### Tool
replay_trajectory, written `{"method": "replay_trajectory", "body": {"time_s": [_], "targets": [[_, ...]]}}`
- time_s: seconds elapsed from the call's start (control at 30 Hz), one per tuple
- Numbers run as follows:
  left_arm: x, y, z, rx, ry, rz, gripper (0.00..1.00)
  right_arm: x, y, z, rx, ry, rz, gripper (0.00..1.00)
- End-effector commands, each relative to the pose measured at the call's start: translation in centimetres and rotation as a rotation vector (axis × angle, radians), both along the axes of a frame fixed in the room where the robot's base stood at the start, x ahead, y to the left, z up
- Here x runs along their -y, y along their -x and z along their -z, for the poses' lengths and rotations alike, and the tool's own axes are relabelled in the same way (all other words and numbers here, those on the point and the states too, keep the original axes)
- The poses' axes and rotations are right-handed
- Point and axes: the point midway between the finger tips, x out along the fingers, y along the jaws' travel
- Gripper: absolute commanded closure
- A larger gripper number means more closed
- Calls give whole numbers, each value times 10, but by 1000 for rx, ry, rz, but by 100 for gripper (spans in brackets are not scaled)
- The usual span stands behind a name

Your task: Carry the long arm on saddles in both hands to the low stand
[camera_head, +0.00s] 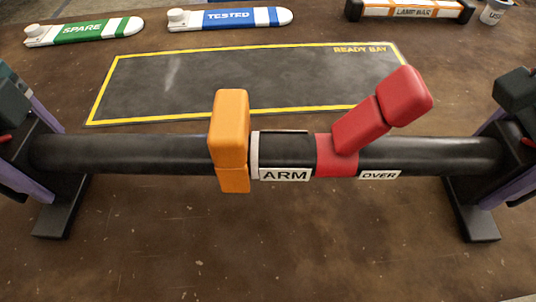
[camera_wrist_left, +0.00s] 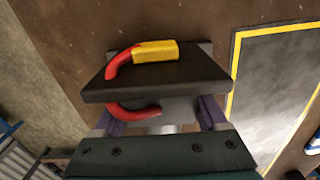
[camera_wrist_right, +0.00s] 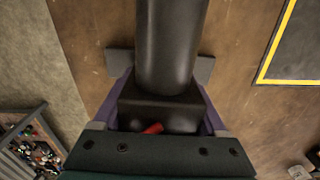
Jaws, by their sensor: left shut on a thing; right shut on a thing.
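The long black arm (camera_head: 110,153) spans the head view from left to right, about level, labelled ARM and OVER. It carries an orange block (camera_head: 230,128) and a red tilted lever (camera_head: 385,108). A black saddle with a flat foot shows at the left end (camera_head: 62,210) and at the right end (camera_head: 470,212). My left gripper (camera_head: 25,150) is shut at the left end; its purple fingers flank a dark block with a red hook handle (camera_wrist_left: 122,62). My right gripper (camera_head: 512,150) is shut at the right end, its fingers beside the black end block (camera_wrist_right: 160,105). I cannot make out the low stand.
A dark READY BAY mat (camera_head: 180,85) with a yellow border lies beyond the arm, bare. Behind it are a green SPARE piece (camera_head: 85,31), a blue TESTED piece (camera_head: 228,18), a LAMP BAR (camera_head: 410,9) and a cup (camera_head: 494,12). The brown surface in front is clear.

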Motion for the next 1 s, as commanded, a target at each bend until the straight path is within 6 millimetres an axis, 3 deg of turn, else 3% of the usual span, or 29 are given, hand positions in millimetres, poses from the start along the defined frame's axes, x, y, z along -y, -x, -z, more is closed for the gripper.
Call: {"method": "replay_trajectory", "body": {"time_s": [0.07, 0.5, 1.0], "targets": [[0, 0, 0, 0, 0, 0, 51, 0, 0, 0, 0, 0, 0, 51], [0, 0, 0, 0, 0, 0, 100, 0, 0, 0, 0, 1, 1, 100], [-1, -1, -4, 4, 0, -1, 100, 1, -2, -4, 5, 0, 1, 100]]}}
